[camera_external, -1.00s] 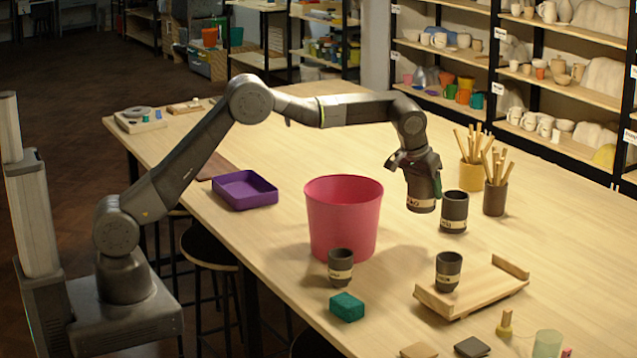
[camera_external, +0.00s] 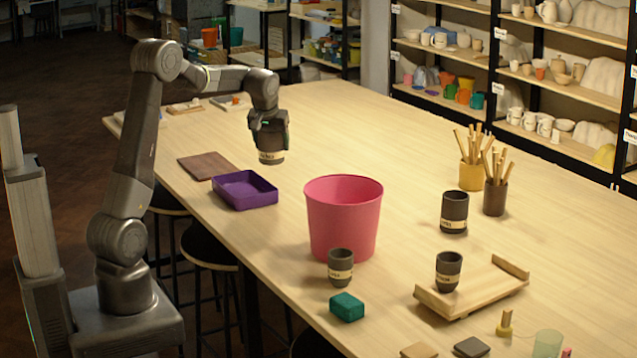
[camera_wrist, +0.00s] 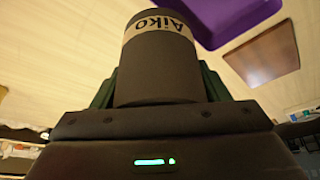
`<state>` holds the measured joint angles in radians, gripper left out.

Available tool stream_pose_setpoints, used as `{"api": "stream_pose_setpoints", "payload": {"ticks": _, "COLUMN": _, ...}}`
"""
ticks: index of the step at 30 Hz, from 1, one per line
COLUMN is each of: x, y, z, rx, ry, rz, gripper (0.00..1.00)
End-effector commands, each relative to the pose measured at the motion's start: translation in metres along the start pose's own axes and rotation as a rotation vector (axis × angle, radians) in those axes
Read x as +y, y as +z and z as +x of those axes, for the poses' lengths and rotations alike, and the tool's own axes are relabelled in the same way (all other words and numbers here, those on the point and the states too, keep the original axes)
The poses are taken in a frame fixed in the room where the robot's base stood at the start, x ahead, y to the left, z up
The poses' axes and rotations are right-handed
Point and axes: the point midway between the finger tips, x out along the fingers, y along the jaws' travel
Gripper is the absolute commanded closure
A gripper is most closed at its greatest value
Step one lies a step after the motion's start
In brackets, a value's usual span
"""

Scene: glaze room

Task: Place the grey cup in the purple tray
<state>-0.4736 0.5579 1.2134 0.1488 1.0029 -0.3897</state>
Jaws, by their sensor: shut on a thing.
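My gripper (camera_external: 269,132) is shut on a dark grey cup (camera_external: 271,157) with a pale name band. In the wrist view the cup (camera_wrist: 158,75) sits between the fingers, its band reading "Aiko". The cup hangs above the table, beyond and slightly right of the purple tray (camera_external: 262,201) in the outside view. The tray is shallow, and the part of its inside that shows is empty. It also shows at the top of the wrist view (camera_wrist: 215,18). Similar dark cups stand in front of the pink bucket (camera_external: 340,268), to its right (camera_external: 454,212) and on a wooden stand (camera_external: 448,271).
The pink bucket (camera_external: 342,222) stands right of the tray. A brown board (camera_external: 209,166) lies behind the tray. The table's back middle is clear.

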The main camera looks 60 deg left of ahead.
Motion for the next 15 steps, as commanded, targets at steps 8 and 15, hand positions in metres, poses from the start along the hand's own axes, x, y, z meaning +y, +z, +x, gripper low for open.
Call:
{"api": "stream_pose_setpoints", "payload": {"ticks": 8, "x": -0.076, "y": 0.009, "z": 0.001, "rx": 0.003, "ry": -0.036, "rz": -0.091, "gripper": 0.61}}
{"api": "stream_pose_setpoints", "payload": {"ticks": 15, "x": -0.085, "y": 0.024, "z": 0.029, "rx": -0.004, "ry": -0.042, "rz": -0.101, "gripper": 0.61}}
